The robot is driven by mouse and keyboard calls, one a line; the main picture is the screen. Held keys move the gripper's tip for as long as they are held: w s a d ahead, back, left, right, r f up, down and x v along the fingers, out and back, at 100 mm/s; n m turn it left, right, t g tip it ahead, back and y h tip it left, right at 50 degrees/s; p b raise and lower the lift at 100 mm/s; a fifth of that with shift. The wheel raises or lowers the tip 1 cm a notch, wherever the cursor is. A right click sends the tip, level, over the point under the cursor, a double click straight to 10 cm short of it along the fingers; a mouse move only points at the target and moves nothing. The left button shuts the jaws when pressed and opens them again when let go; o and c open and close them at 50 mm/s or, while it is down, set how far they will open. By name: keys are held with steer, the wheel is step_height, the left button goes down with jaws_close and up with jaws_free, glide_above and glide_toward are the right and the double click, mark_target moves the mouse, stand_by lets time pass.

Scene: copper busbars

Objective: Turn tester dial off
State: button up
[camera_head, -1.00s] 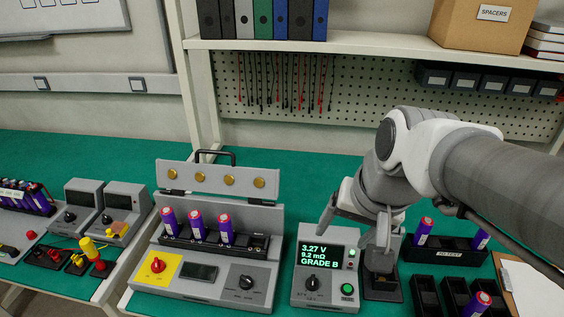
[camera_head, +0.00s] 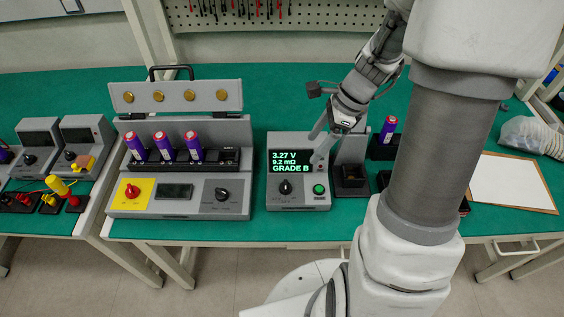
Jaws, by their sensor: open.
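The tester (camera_head: 298,200) is a grey box on the green bench. Its lit screen (camera_head: 291,161) reads 3.27 V, 9.2 mΩ, GRADE B. The black tester dial (camera_head: 285,187) is at the lower left of its face, with a green button (camera_head: 319,189) to its right. My gripper (camera_head: 317,148) is open and empty, with its fingers pointing down in front of the right part of the screen, above the button and up and right of the dial. It appears apart from the dial. I cannot read the dial's setting.
A larger station (camera_head: 181,198) to the left holds several purple cells and has its own red knob (camera_head: 132,192) and black dial (camera_head: 222,194). A dark stand (camera_head: 352,185) is right of the tester. My arm hides much of the bench's right side. A clipboard (camera_head: 515,180) lies far right.

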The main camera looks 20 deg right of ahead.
mark_target(285, 184)
steer(key=b+x, duration=0.4)
steer(key=x, duration=1.3)
steer(key=shift+r, duration=0.1)
jaws_close()
